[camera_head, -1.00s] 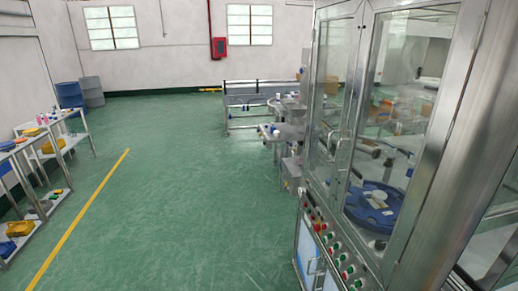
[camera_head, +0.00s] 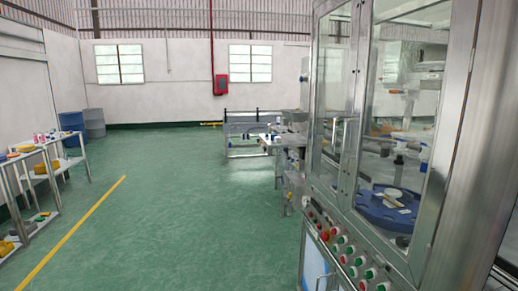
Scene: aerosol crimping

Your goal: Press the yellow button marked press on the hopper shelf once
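I cannot make out a yellow button marked press or a hopper shelf in the head view. The crimping machine (camera_head: 340,205) stands at the right, a steel cabinet with glass doors. A blue rotary disc (camera_head: 385,210) shows through its glass. A panel of red and green buttons (camera_head: 345,258) runs along its front below the doors. Neither of my grippers is in view.
A conveyor table (camera_head: 250,130) stands beyond the machine.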

